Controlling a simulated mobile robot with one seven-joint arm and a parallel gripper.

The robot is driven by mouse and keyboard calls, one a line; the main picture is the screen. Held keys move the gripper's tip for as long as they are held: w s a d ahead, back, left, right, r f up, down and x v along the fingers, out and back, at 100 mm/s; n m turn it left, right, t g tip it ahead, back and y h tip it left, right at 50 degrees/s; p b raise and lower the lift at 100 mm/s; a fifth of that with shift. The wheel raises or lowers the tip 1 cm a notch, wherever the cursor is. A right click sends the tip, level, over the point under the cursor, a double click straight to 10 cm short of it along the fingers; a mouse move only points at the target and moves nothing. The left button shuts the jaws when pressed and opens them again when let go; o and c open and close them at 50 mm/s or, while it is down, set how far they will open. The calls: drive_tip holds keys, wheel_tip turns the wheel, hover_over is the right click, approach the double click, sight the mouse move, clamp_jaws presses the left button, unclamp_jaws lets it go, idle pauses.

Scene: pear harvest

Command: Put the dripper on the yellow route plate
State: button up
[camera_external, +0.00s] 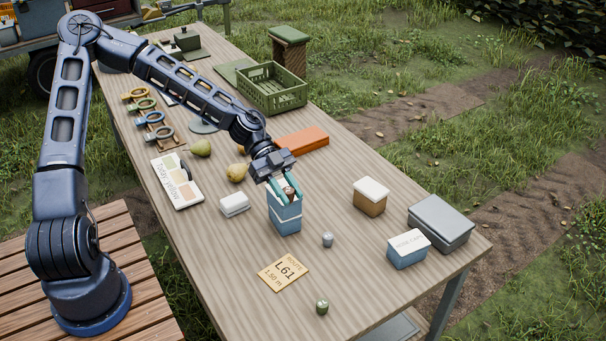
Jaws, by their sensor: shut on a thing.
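The yellow route plate (283,272), marked "ROUTES L61 1.50 m", lies flat and bare near the front of the table. My gripper (286,192) points down at the top of a tall blue box (286,219) with a pale band, behind the plate. It is shut on a small reddish-brown piece (289,193), which looks like the dripper. The fingers partly hide it, and I cannot tell whether it is inside the box mouth or just above it. A small grey piece (327,240) and a small green piece (322,306) stand on the table near the plate.
A brown box (370,196), a blue box with a white lid (408,249) and a grey case (441,227) stand to the right. Bare wood surrounds the plate.

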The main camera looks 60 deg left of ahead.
drive_tip(key=r+m+g, duration=0.1)
drive_tip(key=m+g, duration=0.1)
hover_over(279, 284)
wheel_tip(279, 284, down, 20)
drive_tip(key=shift+r, duration=0.2)
drive_tip(key=shift+f, duration=0.1)
drive_tip(key=o, duration=0.9)
drive_tip(key=shift+o, duration=0.2)
drive_tip(key=shift+a, duration=0.1)
